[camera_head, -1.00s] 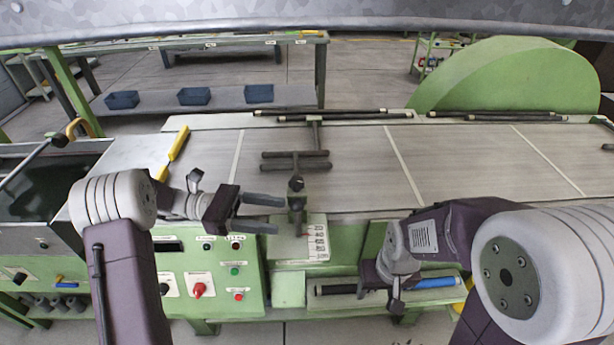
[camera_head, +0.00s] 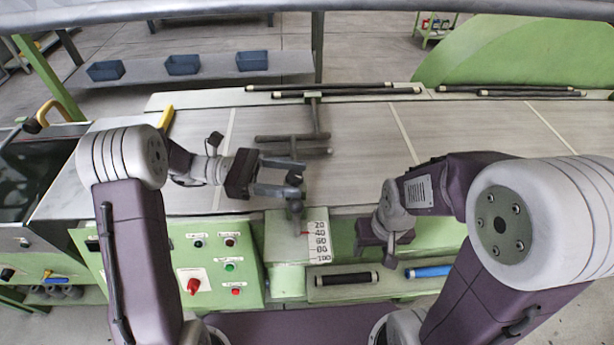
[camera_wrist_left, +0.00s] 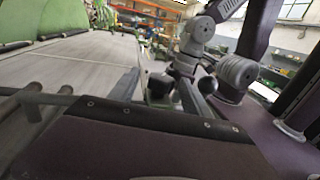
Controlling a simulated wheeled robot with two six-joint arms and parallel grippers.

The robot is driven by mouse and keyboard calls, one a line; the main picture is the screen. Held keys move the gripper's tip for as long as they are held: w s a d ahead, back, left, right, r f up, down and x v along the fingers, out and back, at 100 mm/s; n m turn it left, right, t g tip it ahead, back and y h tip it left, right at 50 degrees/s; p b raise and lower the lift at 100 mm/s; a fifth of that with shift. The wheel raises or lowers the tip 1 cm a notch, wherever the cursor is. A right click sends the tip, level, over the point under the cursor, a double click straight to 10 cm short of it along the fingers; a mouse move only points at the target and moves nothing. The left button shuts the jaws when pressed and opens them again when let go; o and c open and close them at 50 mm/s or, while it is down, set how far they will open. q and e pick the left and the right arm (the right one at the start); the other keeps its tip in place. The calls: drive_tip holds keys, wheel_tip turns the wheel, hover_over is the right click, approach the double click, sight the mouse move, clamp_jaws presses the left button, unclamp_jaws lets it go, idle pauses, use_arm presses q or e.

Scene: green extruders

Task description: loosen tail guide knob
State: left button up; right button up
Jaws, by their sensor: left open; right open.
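The dark tail guide knob (camera_head: 294,179) stands on a short grey post at the front edge of the conveyor, above the scale plate (camera_head: 318,240) with its red pointer. My left gripper (camera_head: 299,182) comes in from the left.
A T-shaped guide bar (camera_head: 297,145) lies across the grey conveyor bed (camera_head: 365,160) just behind the knob. The green front panel (camera_head: 215,262) carries several buttons and a red switch (camera_head: 194,286). A black-handled bar (camera_head: 346,279) and a blue handle (camera_head: 430,271) lie at the front right.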

use_arm(q)
drive_tip(key=x, duration=0.3)
drive_tip(key=shift+s+d, duration=0.1)
drive_tip(key=shift+d, duration=0.25)
clamp_jaws()
drive_tip(key=shift+w+n+t+p, duration=0.3)
drive_tip(key=shift+n+t, duration=0.7)
drive_tip(key=shift+t, duration=0.55)
drive_tip(key=shift+w+n+t+p, duration=0.25)
drive_tip(key=shift+n+t, duration=0.75)
drive_tip(key=shift+t, duration=0.6)
drive_tip(key=shift+w+n+t+p, duration=0.15)
drive_tip(key=shift+n+t+p, duration=0.2)
drive_tip(key=shift+n+t, duration=0.95)
drive_tip(key=shift+t+y, duration=0.3)
drive_tip(key=shift+t, duration=0.05)
